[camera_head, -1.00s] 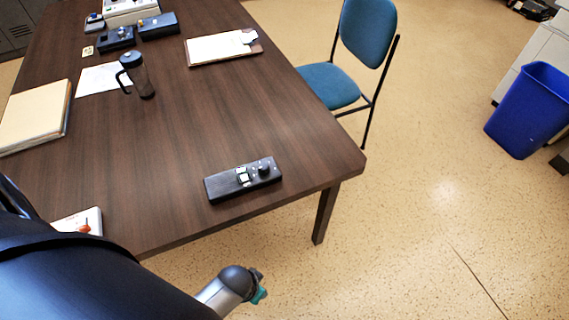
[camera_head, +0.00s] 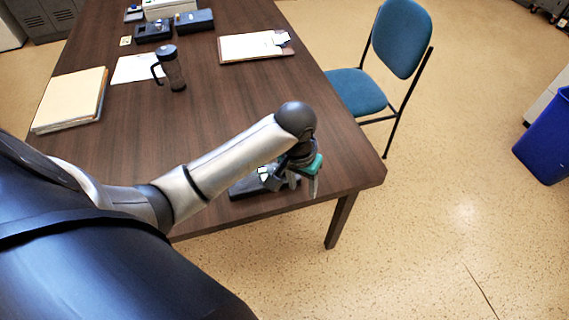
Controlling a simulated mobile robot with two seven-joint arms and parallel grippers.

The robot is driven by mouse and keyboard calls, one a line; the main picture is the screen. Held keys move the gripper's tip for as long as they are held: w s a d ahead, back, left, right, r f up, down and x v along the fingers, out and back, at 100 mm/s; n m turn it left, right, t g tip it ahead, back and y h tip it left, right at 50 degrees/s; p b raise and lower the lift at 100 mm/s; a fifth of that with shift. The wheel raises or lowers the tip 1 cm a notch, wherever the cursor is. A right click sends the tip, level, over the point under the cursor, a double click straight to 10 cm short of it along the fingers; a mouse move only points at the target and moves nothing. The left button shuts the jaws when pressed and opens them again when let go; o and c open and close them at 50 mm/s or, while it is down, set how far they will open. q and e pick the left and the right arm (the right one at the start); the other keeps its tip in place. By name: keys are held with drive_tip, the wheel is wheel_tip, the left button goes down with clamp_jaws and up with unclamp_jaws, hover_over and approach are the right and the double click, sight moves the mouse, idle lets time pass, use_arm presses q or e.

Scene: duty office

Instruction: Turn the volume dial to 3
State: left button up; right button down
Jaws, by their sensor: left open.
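The black control box (camera_head: 242,188) lies near the front right edge of the table. Only its left end and a lit green-white panel (camera_head: 263,173) show clearly. My left arm and gripper cover its right part, so I cannot see the volume dial or its setting. My left gripper (camera_head: 303,184) points down, open, over the right end of the box. I cannot tell whether its fingers touch the box or the dial. My right gripper is not in view.
A dark mug (camera_head: 173,72), a folder stack (camera_head: 72,98), a clipboard (camera_head: 250,47) and other dark boxes (camera_head: 153,31) are farther back on the table (camera_head: 225,100). A blue chair (camera_head: 357,90) stands beyond its right edge. A blue bin (camera_head: 547,135) stands at far right.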

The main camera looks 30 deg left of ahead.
use_arm(q)
drive_tip(key=w+a+r+n+g, duration=0.1)
drive_tip(key=w+a+r+n, duration=0.4)
drive_tip(key=w+a+r, duration=0.4)
drive_tip(key=shift+y, duration=0.4)
drive_tip(key=f+b, duration=0.1)
drive_tip(key=f, duration=0.4)
drive_tip(key=s+f+b, duration=0.1)
drive_tip(key=f+b, duration=0.1)
drive_tip(key=f, duration=0.4)
drive_tip(key=f+b, duration=0.1)
drive_tip(key=f, duration=0.5)
drive_tip(key=shift+s+a, duration=0.25)
drive_tip(key=shift+a, duration=0.05)
drive_tip(key=shift+c, duration=0.3)
clamp_jaws()
